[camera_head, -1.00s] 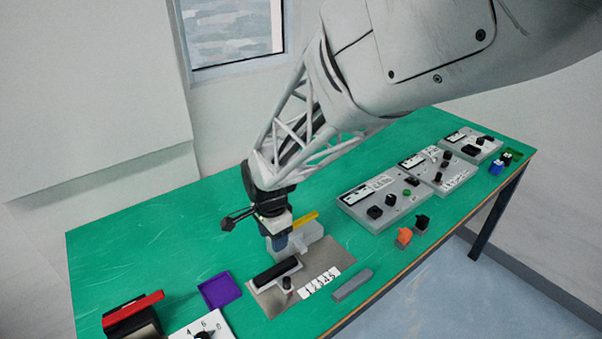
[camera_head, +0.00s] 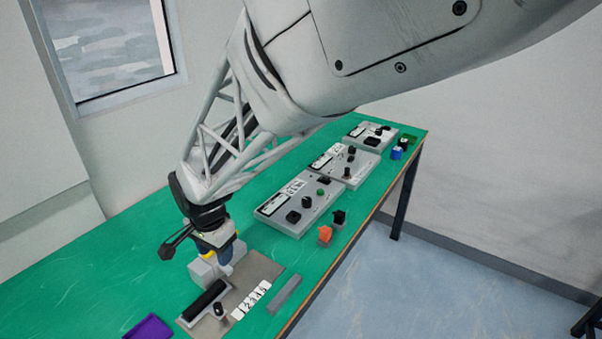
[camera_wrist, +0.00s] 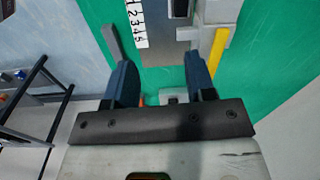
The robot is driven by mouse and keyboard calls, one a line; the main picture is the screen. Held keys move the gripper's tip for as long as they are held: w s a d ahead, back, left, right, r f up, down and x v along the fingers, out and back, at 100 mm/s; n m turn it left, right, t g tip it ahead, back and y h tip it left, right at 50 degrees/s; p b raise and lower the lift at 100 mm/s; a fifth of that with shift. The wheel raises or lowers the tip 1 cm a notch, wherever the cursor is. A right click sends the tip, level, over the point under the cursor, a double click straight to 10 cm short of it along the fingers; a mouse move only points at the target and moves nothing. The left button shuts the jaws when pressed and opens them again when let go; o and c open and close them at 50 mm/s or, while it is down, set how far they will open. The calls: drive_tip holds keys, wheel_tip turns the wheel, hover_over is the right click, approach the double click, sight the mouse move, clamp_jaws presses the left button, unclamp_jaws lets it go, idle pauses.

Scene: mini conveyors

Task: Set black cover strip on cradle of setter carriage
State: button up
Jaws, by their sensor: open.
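A black bar (camera_head: 204,300), which looks like the cover strip, lies on a pale narrow body beside a black knob (camera_head: 219,309). I cannot tell for sure whether this body is the setter carriage. It stands on a grey metal plate (camera_head: 262,268) with a number scale (camera_head: 251,299); the scale also shows in the wrist view (camera_wrist: 138,24). My gripper (camera_head: 226,268) is above the far part of the plate, beyond the black bar, pointing down. In the wrist view my gripper (camera_wrist: 158,78) has its two dark blue fingers wide apart, with nothing held.
A pale grey block (camera_head: 203,270) stands close by the gripper; a yellow strip (camera_wrist: 218,52) is beside it. A grey bar (camera_head: 284,295) lies near the front edge. A purple tray (camera_head: 148,328) is at lower left. Orange (camera_head: 325,234) and black pieces and control boxes (camera_head: 300,203) stand right.

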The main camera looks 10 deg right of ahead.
drive_tip(key=s+d+r+n, duration=0.2)
drive_tip(key=s+d+r, duration=0.2)
drive_tip(key=d, duration=0.5)
drive_tip(key=s+d+r+n+t, duration=0.1)
drive_tip(key=s+d+r+n, duration=0.2)
drive_tip(key=s+d+r, duration=0.2)
drive_tip(key=s+d+r+n+t, duration=0.1)
drive_tip(key=s+d+r, duration=0.3)
drive_tip(key=s+d, duration=0.5)
drive_tip(key=d+n, duration=0.1)
drive_tip(key=d, duration=0.3)
drive_tip(key=shift+d+r+n, duration=0.15)
drive_tip(key=shift+d+n, duration=0.1)
drive_tip(key=shift+n, duration=0.05)
